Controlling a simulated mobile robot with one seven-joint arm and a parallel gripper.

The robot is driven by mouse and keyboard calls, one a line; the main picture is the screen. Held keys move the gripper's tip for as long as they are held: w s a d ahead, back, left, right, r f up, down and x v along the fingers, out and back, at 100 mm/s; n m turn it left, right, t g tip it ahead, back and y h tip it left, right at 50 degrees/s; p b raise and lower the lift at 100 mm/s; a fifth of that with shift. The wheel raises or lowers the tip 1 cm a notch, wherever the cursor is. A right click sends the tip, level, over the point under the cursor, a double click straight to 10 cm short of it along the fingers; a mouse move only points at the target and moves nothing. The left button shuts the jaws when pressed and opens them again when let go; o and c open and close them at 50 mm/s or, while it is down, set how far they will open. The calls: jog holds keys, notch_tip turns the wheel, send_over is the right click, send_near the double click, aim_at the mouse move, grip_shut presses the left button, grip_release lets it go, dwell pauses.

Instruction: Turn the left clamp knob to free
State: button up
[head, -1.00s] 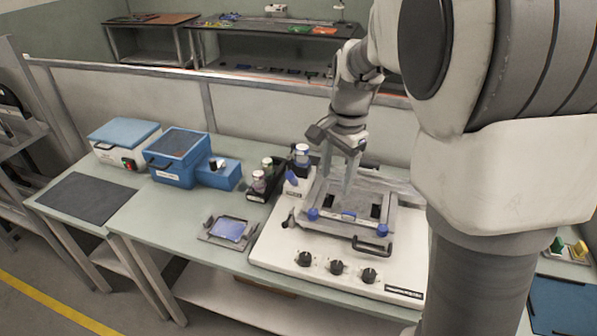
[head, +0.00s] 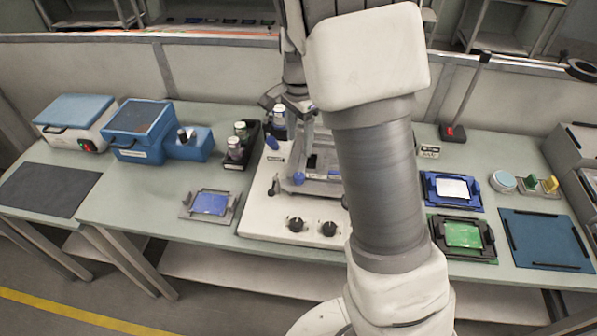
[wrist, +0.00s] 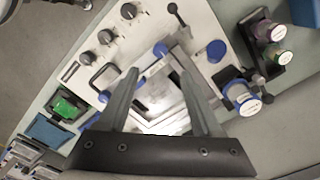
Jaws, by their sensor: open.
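The left clamp knob (head: 298,178) is a small blue knob at the front left corner of the grey clamp frame (head: 286,187) on a white machine. It also shows in the wrist view (wrist: 160,50), just beyond my fingertips. The right clamp knob (wrist: 103,96) shows in the wrist view, left of my fingers; my arm hides it in the head view. My gripper (wrist: 158,75) is open and empty, pointing down above the frame. I see no contact with either knob.
Black knobs (head: 296,224) line the machine's front. A larger blue knob (wrist: 216,51) and a blue-labelled bottle (wrist: 240,95) stand beside the frame. Bottles in a black rack (head: 240,150) are to the left. A blue tray (head: 452,190) and green tray (head: 463,235) lie to the right.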

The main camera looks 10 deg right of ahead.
aim_at(299, 175)
notch_tip(299, 175, down, 12)
jog(key=shift+f, duration=0.2)
grip_shut()
dwell(0.5)
